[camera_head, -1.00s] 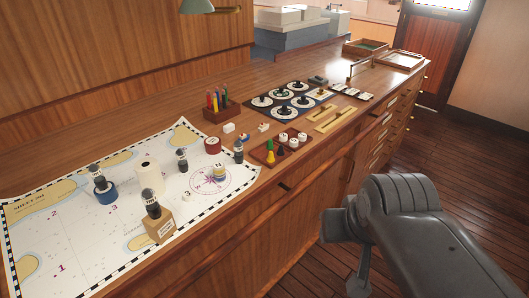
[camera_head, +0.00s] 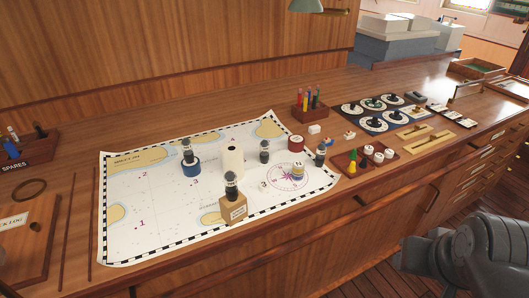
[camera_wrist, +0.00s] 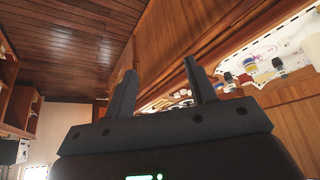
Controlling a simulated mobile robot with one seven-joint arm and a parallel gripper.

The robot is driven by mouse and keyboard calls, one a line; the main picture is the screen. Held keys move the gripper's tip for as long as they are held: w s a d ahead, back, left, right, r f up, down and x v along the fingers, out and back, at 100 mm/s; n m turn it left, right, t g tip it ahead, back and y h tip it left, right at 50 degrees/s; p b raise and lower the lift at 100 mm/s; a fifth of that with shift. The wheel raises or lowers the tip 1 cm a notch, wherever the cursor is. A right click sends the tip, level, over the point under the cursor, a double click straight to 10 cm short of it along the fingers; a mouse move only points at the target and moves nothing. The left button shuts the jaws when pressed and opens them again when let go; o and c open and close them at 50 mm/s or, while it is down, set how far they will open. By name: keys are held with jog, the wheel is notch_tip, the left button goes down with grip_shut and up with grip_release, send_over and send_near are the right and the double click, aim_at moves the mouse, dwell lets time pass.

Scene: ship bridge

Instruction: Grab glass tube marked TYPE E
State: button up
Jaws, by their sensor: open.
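Several small dark-topped cylinders with pale bands stand on the chart in the head view. One is on a blue ring (camera_head: 188,151), one on a wooden block (camera_head: 231,186), one alone near the middle (camera_head: 264,151), and one by the chart's right edge (camera_head: 320,154). A rack marked SPARES (camera_head: 28,154) at the far left holds more small upright pieces. Their markings are too small to read, so I cannot tell which is TYPE E. My gripper (camera_wrist: 160,68) is open and empty in the wrist view, beside the counter front and apart from these pieces.
The chart (camera_head: 150,222) covers the near counter, with a white roll (camera_head: 233,160) standing on it. A pencil holder (camera_head: 311,108), a dark board with round dials (camera_head: 365,121) and a tray of game pieces (camera_head: 360,172) lie to the right. My arm is low at the right.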

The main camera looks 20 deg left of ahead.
jog(key=shift+o, duration=0.4)
jog(key=w+a+r+n, duration=0.1)
jog(key=w+a+r, duration=0.15)
jog(key=w, duration=0.25)
jog(key=w+a+r+n, duration=0.1)
jog(key=w+a+r, duration=0.15)
jog(key=w, duration=0.35)
jog(key=n+g+y, duration=0.2)
jog(key=n+y, duration=0.1)
jog(key=n, duration=0.2)
send_over(264, 150)
jog(key=s+d, duration=0.1)
jog(key=d, duration=0.1)
notch_tip(264, 150, down, 10)
jog(key=shift+s+a+r, duration=0.1)
jog(key=shift+r, duration=0.15)
jog(key=x, duration=0.9)
jog(key=shift+a+f, duration=0.1)
jog(key=shift+f, duration=0.25)
